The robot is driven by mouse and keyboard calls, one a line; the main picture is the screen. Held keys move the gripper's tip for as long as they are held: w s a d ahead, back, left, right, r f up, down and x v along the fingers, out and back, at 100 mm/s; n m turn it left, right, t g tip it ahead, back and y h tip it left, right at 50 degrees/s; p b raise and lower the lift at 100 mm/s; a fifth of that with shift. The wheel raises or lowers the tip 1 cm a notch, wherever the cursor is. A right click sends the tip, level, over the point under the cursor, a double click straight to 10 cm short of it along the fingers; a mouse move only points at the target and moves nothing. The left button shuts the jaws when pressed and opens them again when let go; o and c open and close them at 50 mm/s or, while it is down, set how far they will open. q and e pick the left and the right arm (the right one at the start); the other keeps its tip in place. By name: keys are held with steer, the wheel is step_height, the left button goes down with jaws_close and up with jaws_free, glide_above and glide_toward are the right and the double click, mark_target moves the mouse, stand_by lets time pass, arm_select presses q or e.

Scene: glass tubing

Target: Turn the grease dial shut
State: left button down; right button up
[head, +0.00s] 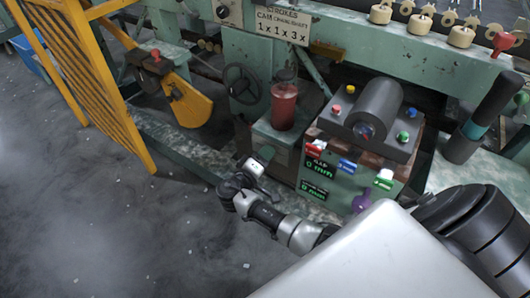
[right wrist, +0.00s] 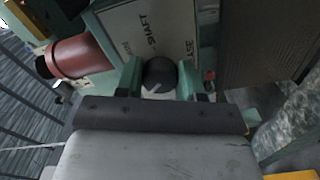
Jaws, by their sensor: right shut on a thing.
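The grease dial (right wrist: 158,75) is a round black knob with a white pointer mark, on a pale panel in the right wrist view. The panel lettering (right wrist: 145,35) reads partly "SHAFT", and a cut-off word ends in "ASE". My right gripper (right wrist: 159,76) is shut on the dial, one finger on each side of it. In the head view my right gripper (head: 262,158) is at the front of the green housing below the red cylinder, and the dial is hidden there. My left gripper is not in view.
A red cylinder (head: 284,106) stands on the housing, also showing in the right wrist view (right wrist: 82,56). A control box (head: 340,185) with coloured buttons and displays is to the right. A handwheel (head: 241,83) is behind. Yellow guard bars (head: 85,75) stand left; the floor (head: 130,225) in front is open.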

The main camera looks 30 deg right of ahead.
arm_select(q)
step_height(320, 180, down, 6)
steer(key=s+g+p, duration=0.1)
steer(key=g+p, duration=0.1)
steer(key=p, duration=0.2)
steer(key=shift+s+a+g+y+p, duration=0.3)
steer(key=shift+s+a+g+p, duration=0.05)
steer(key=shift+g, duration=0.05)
arm_select(e)
steer(key=shift+a+n, duration=0.1)
steer(key=shift+n, duration=5.1)
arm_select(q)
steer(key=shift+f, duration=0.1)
arm_select(e)
steer(key=o, duration=0.9)
arm_select(q)
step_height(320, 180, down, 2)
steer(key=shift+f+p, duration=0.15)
steer(key=shift+p, duration=0.15)
arm_select(e)
steer(key=v, duration=1)
steer(key=shift+s+a, duration=0.2)
steer(key=shift+a, duration=0.1)
